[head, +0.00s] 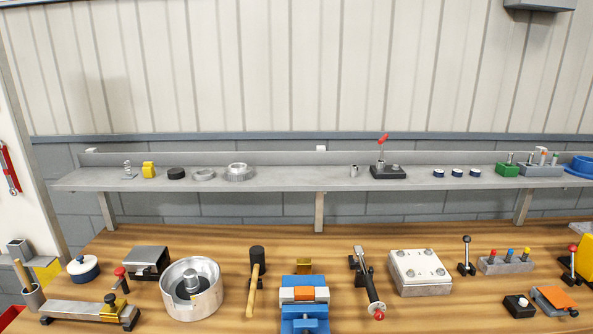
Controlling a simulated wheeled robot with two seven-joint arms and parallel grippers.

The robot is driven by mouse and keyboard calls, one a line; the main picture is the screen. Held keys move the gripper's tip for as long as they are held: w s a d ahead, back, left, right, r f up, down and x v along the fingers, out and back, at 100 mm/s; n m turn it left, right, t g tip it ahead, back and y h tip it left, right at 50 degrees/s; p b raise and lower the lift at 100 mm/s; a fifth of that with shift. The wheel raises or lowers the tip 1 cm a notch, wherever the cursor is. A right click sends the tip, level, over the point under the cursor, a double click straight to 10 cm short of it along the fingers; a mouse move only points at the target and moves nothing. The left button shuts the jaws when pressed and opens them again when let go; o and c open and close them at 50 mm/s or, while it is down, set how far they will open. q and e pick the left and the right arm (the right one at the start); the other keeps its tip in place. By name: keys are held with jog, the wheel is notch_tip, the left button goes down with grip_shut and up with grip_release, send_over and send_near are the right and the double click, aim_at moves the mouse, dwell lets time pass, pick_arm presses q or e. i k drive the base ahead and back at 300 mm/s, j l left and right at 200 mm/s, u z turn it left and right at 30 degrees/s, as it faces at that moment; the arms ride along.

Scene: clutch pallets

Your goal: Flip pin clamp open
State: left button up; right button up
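I cannot tell for sure which fixture is the pin clamp. A clamp-like device with a long black handle and a red tip (369,285) lies on the wooden bench right of the middle, its handle slanting down toward the front. A dark base with an upright red-tipped lever (388,171) stands on the grey shelf. A black lever with a ball knob (467,258) stands upright on the bench farther right. Neither of my grippers shows in the head view.
The bench (222,243) is crowded along the front.

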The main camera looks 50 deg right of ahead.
aim_at(466, 238)
jog(key=z, duration=1.05)
jog(key=i+l+z, duration=0.15)
jog(key=l+z, duration=0.35)
jog(key=i+l+z, duration=0.15)
jog(key=z, duration=0.3)
jog(key=i+l+z, duration=0.25)
jog(key=z, duration=0.25)
jog(key=i+l, duration=0.2)
jog(key=i, duration=0.15)
jog(key=i+l+z, duration=0.1)
jog(key=i+l, duration=0.15)
jog(key=i, duration=0.05)
